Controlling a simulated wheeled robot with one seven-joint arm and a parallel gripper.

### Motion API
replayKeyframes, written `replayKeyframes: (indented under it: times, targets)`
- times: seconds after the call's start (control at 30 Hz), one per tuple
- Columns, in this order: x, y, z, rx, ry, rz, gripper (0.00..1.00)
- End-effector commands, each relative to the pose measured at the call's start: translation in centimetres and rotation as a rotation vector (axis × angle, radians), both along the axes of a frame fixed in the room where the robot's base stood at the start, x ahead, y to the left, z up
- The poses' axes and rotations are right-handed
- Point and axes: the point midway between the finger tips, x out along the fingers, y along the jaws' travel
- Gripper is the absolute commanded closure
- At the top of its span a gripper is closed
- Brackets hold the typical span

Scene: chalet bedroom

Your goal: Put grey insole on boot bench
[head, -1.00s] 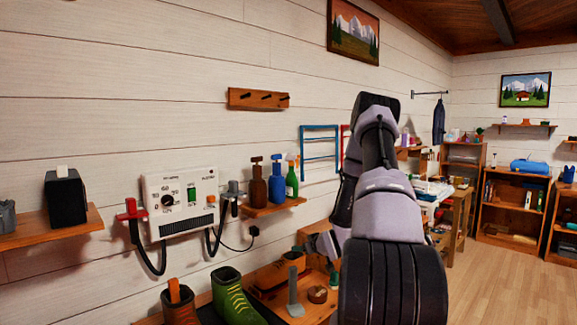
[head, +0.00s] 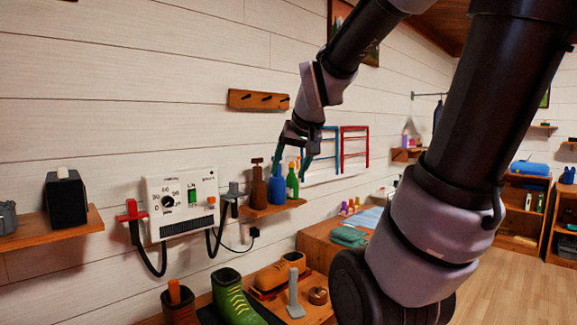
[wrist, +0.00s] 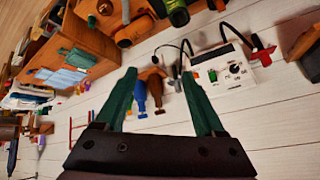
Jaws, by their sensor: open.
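My gripper (head: 294,166) is open and empty, raised in front of the wall near the bottle shelf. Its teal fingers show apart in the wrist view (wrist: 158,74), with nothing between them. Below is a wooden bench (head: 318,312) holding footwear, which looks like the boot bench. A grey piece (head: 293,292) with an upright stem and flat foot stands on it beside a tan shoe (head: 276,276). I cannot tell whether this is the grey insole; no flat insole is clear. A green boot (head: 236,301) and a brown boot (head: 180,305) stand to its left.
A small shelf (head: 262,210) holds brown, blue and green bottles near my gripper. A dial box (head: 182,203) with hanging cables is on the wall. Red and blue racks (head: 354,148) and a peg rail (head: 258,100) are also mounted there. A wooden table (head: 322,246) with folded cloths stands behind the bench.

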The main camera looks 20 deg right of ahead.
Motion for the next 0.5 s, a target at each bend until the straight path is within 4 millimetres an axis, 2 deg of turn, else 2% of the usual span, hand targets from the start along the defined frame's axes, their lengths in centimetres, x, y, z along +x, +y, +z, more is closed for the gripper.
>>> replayKeyframes:
  times: [0.03,0.1,0.2,0.33,0.5]
  targets:
    - [-2.1,1.1,0.9,0.039,0.001,0.004,0.29]
    - [-4.7,2.3,1.4,0.091,0.020,0.005,0.29]
    - [-7.3,3.5,1.8,0.148,0.040,0.010,0.29]
    - [-9.0,4.2,2.0,0.184,0.057,0.015,0.29]
    - [-9.3,4.4,1.9,0.191,0.062,0.014,0.29]
